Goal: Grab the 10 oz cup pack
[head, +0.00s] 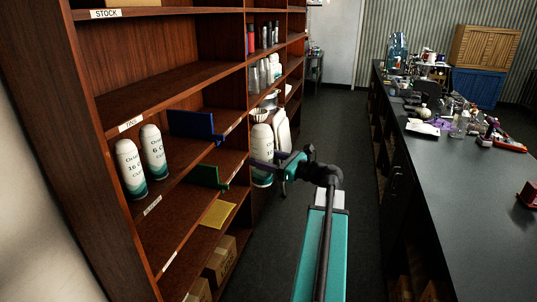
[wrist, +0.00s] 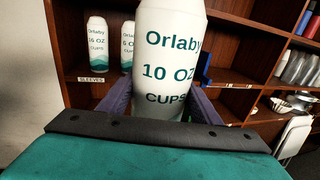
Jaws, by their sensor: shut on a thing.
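The 10 oz cup pack (wrist: 165,60) is a white cylinder with teal "Orlaby 10 OZ CUPS" lettering, upright and large in the wrist view. My gripper (wrist: 160,108) is shut on it, with a purple finger on each side. In the head view the pack (head: 262,150) is in front of the shelf's right bay, and my gripper (head: 262,168) is at its side. Its lower part is hidden behind the gripper in the wrist view.
Two other cup packs, one marked 16 oz (head: 130,168) and one beside it (head: 154,152), stand on the left shelf. Blue (head: 192,125) and green (head: 208,177) holders sit on nearby shelves. A dark counter (head: 465,175) with clutter runs along the right. The aisle floor (head: 335,135) between is clear.

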